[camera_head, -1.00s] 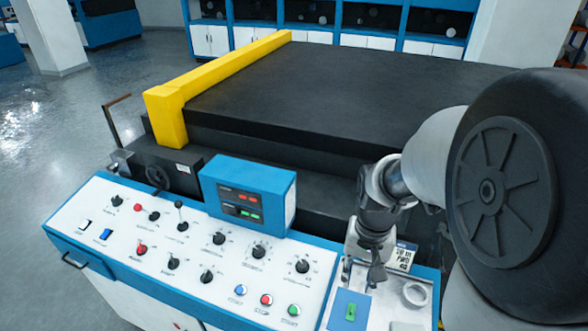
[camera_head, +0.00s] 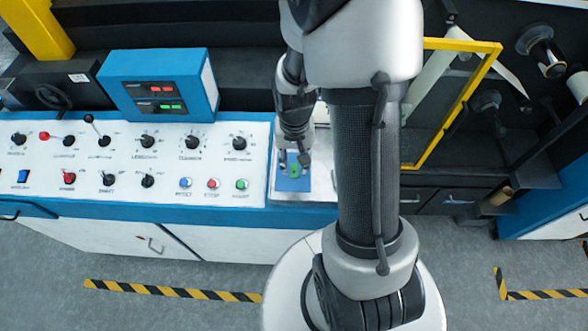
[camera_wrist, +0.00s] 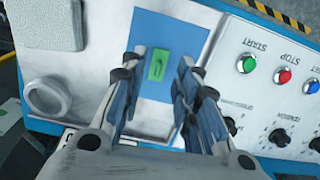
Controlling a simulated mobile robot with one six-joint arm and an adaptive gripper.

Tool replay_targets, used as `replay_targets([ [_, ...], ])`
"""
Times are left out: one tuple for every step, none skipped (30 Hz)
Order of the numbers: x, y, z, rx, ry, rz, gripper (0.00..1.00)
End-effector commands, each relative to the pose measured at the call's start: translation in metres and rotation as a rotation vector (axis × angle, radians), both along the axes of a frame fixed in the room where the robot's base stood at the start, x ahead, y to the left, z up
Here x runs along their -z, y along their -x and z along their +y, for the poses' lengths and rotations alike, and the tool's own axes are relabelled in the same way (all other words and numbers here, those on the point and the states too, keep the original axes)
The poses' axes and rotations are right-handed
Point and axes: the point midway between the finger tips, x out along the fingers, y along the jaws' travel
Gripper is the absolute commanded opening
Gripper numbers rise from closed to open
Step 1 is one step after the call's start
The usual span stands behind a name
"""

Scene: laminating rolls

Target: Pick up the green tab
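The green tab (camera_wrist: 158,64) is a small flat rectangle with a darker mark on it. It lies on a blue mat (camera_wrist: 188,38) on the white panel. In the wrist view my gripper (camera_wrist: 157,75) is open, with its fingers on either side of the tab and a gap to each side. In the head view my gripper (camera_head: 293,160) hangs over the mat, and the tab (camera_head: 294,170) shows just below it. I cannot tell how far the fingertips are above the mat.
A white ring-shaped roll (camera_wrist: 48,97) lies left of the mat in the wrist view. A green start button (camera_wrist: 246,64) and a red stop button (camera_wrist: 284,76) are close on the right. A blue display box (camera_head: 160,85) stands on the console (camera_head: 120,160).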

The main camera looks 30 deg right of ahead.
Motion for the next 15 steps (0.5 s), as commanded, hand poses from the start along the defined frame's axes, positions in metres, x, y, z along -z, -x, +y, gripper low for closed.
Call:
replay_targets([
  [0.011, -0.002, -0.001, 0.000, -0.001, 0.003, 0.29],
  [0.016, -0.003, -0.002, 0.000, -0.001, 0.004, 0.29],
  [0.022, -0.005, -0.003, 0.000, -0.001, 0.004, 0.29],
  [0.026, -0.004, -0.002, 0.000, -0.001, 0.004, 0.29],
  [0.030, -0.004, -0.002, 0.000, -0.002, 0.003, 0.29],
  [0.033, -0.004, -0.002, 0.000, -0.002, 0.003, 0.29],
  [0.035, -0.004, -0.002, 0.000, -0.001, 0.002, 0.29],
  [0.037, -0.005, -0.002, 0.000, -0.001, 0.000, 0.29],
  [0.038, -0.005, -0.002, 0.000, -0.001, 0.000, 0.29],
  [0.038, -0.005, -0.002, 0.000, -0.001, -0.001, 0.29],
  [0.038, -0.005, -0.002, 0.000, -0.001, -0.001, 0.29],
  [0.038, -0.005, -0.002, 0.000, -0.001, -0.001, 0.29],
  [0.038, -0.005, -0.002, 0.000, -0.001, -0.001, 0.29],
  [0.038, -0.005, -0.002, 0.000, -0.001, -0.001, 0.29],
  [0.038, -0.005, -0.002, 0.000, -0.001, -0.001, 0.29],
])
